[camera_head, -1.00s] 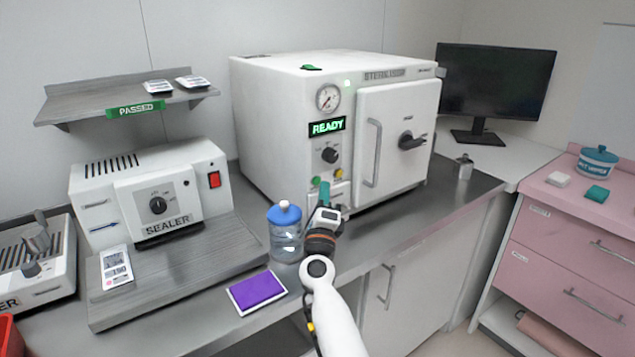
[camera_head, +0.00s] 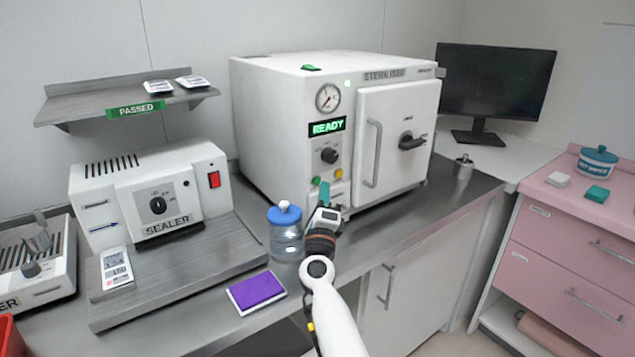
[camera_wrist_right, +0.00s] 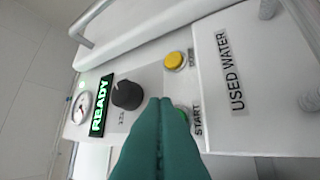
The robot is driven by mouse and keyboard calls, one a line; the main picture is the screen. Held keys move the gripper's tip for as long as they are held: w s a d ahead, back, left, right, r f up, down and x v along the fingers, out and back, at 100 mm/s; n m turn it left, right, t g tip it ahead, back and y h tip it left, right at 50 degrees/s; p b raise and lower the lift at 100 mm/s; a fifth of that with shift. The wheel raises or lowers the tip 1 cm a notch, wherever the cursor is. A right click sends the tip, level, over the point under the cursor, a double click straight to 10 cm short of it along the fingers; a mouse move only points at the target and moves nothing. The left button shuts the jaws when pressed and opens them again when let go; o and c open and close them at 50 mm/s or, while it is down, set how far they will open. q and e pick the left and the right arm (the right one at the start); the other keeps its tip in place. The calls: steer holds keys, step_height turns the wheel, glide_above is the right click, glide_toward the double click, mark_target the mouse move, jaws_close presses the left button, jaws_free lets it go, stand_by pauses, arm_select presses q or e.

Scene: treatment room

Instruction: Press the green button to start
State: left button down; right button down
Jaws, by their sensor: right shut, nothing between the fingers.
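The white sterilizer (camera_head: 290,125) stands on the steel counter with its door shut and a lit READY display (camera_head: 326,127). Its green button (camera_head: 316,181) is low on the front panel, left of a yellow button (camera_head: 339,173). My right gripper (camera_head: 324,188) has teal fingers, shut and empty, with the tips close in front of the button. My left gripper is not in view.
A blue-lidded water container (camera_head: 286,238) stands just left of my right gripper. The sealer (camera_head: 150,195) is further left, and a purple pad (camera_head: 257,292) lies at the counter's front. The counter right of my gripper is clear up to a small metal canister (camera_head: 463,168).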

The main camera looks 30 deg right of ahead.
steer(key=shift+w, duration=0.15)
stand_by(0.4)
steer(key=shift+w, duration=0.3)
steer(key=shift+w, duration=0.15)
stand_by(0.5)
steer(key=shift+w+a+r+b, duration=0.1)
steer(key=shift+w+r+b, duration=0.1)
steer(key=shift+w+b, duration=0.15)
stand_by(0.8)
steer(key=shift+s+a+f, duration=0.1)
steer(key=shift+s+f, duration=0.05)
steer(key=shift+s+f+p, duration=0.1)
steer(key=shift+s+p, duration=0.05)
steer(key=shift+p, duration=0.2)
steer(key=shift+s+a, duration=0.2)
steer(key=shift+s, duration=0.1)
